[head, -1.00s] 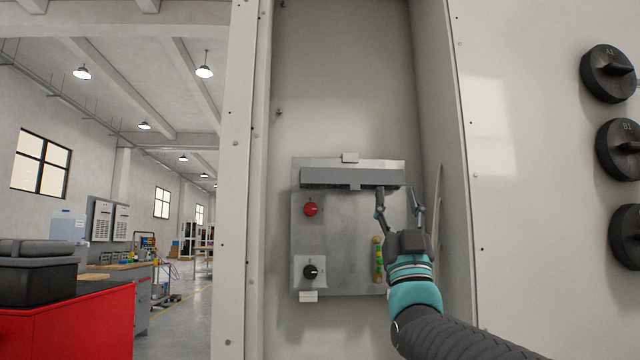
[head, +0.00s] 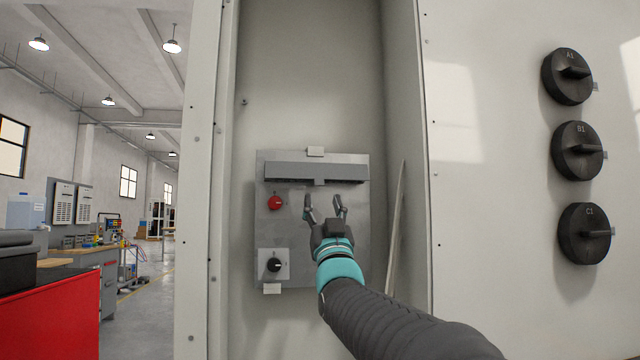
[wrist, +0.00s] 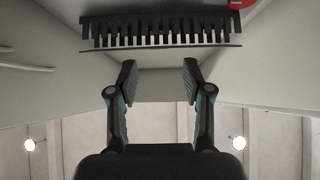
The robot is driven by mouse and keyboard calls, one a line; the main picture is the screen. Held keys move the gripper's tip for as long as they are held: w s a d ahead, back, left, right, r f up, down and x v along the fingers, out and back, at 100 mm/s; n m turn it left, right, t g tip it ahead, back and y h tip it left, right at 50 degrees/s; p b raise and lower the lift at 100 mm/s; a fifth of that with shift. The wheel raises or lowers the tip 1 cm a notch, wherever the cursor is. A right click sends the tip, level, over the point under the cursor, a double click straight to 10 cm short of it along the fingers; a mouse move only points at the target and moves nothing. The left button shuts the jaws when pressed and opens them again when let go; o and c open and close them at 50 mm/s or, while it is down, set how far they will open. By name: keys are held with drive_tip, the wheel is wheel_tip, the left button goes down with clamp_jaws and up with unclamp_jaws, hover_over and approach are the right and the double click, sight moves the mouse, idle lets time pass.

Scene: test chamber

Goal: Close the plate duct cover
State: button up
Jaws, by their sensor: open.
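I cannot tell exactly how far the cover stands open. My gripper (head: 325,203) is open and empty, just below the duct near the tab. Both fingers also show in the wrist view (wrist: 160,78), apart from the strip.
A red knob (head: 275,202) and a black knob (head: 274,265) sit on the plate's left side. The cabinet's right side wall (head: 403,150) and a leaning thin panel (head: 396,225) stand to the right. Black dials (head: 577,151) are on the outer wall.

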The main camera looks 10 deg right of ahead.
sight(320, 185)
drive_tip(key=shift+p+x, duration=0.75)
drive_tip(key=shift+x, duration=1.95)
drive_tip(key=shift+c, duration=0.2)
clamp_jaws()
drive_tip(key=shift+f, duration=0.1)
